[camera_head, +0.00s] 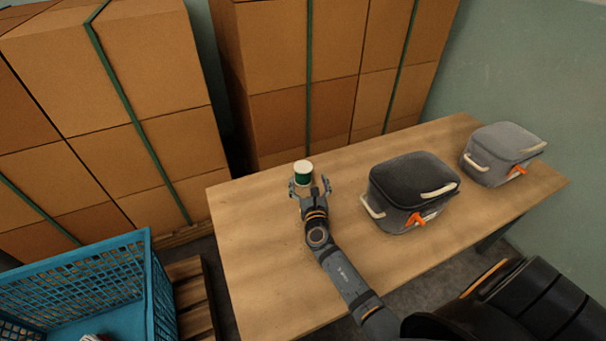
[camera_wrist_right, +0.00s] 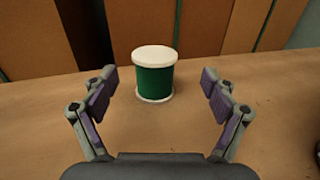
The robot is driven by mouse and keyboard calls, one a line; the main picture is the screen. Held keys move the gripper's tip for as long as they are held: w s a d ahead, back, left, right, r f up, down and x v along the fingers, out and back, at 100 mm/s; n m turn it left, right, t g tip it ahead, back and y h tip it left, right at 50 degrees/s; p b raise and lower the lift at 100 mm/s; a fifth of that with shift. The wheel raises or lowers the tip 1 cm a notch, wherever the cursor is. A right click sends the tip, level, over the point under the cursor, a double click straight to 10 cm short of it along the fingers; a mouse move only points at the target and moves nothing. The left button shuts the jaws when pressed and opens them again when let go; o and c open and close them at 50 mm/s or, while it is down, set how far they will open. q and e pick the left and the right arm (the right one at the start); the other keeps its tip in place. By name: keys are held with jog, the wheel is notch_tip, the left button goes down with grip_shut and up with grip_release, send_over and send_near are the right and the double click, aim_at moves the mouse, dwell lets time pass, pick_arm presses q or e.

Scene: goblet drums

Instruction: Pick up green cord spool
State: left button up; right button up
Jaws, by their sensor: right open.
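The green cord spool (camera_head: 303,175) has white end discs and stands upright on the wooden table near its far left part. In the right wrist view the spool (camera_wrist_right: 154,79) stands ahead of the fingertips, roughly centred between them and a little left of the middle. My right gripper (camera_head: 309,188) is open and empty, low over the table on the near side of the spool. Its two spread fingers show in the wrist view (camera_wrist_right: 156,87), with no contact on the spool visible. My left gripper does not show.
A dark lidded case (camera_head: 412,187) and a lighter grey one (camera_head: 503,150) stand on the table (camera_head: 265,270) to the right. Stacked cardboard boxes (camera_head: 120,90) rise behind. A blue crate (camera_head: 90,275) is at the lower left. The table left of my arm is clear.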

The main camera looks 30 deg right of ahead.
aim_at(304, 173)
jog(key=shift+w+r, duration=0.1)
jog(key=shift+w, duration=0.15)
jog(key=x, duration=0.4)
jog(key=shift+w+a+b, duration=0.1)
jog(key=shift+w+b, duration=0.2)
jog(key=shift+w, duration=0.15)
jog(key=c, duration=1.3)
